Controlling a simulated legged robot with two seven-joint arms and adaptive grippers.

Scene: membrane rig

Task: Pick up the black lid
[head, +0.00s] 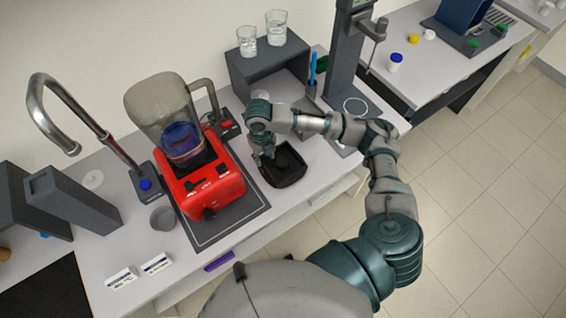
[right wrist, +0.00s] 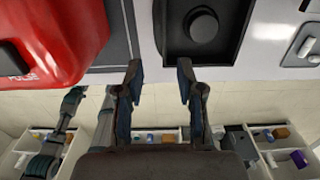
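In the head view the right gripper (head: 263,160) hangs at the tray's left side. My left gripper is not in view.
The red blender (head: 212,185) with its jar stands just left of the tray on a dark mat (head: 231,222). A grey stand with glass beakers (head: 248,40) and a tall grey column (head: 343,65) stand behind. A grey cup (head: 163,217) and a tap (head: 143,180) are further left.

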